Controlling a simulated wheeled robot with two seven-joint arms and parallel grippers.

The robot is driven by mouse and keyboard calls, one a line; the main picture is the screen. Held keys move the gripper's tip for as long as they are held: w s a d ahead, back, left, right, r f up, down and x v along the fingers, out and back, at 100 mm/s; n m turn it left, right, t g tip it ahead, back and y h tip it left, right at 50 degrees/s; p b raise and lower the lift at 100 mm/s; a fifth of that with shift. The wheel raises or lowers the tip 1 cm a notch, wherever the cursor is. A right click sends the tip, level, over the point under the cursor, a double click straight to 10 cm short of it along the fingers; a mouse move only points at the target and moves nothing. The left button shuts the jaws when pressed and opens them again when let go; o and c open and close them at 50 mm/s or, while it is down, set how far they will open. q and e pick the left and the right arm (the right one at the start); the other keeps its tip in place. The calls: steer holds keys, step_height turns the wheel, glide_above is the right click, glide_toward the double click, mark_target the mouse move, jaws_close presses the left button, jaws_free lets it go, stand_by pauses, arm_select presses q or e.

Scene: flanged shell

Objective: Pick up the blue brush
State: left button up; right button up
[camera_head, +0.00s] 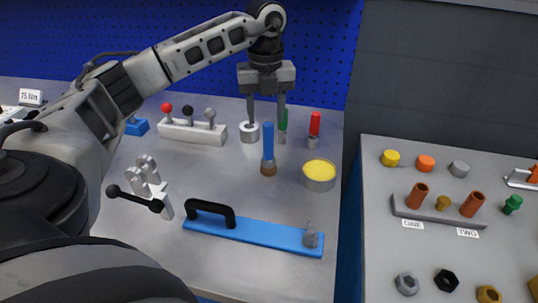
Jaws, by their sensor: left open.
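The blue brush (268,145) stands upright on the grey bench, with a blue handle on top and a brownish bristle end below. My left gripper (267,116) points down with its two fingers apart. In the picture the top of the brush handle shows between and just below the fingertips. I cannot tell whether the fingers are level with the handle or behind it. My right gripper is out of the picture.
A yellow-topped tin (319,174) stands right of the brush. Green (283,121) and red (315,126) handled tools stand behind. A lever block (192,131) is at left, a blue plate with black handle (253,232) in front. A second bench (380,220) lies right.

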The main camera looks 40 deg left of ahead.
mark_target(268, 138)
arm_select(q)
steer(key=f, duration=0.5)
steer(key=w+f+p, duration=0.1)
steer(key=f, duration=0.2)
jaws_close()
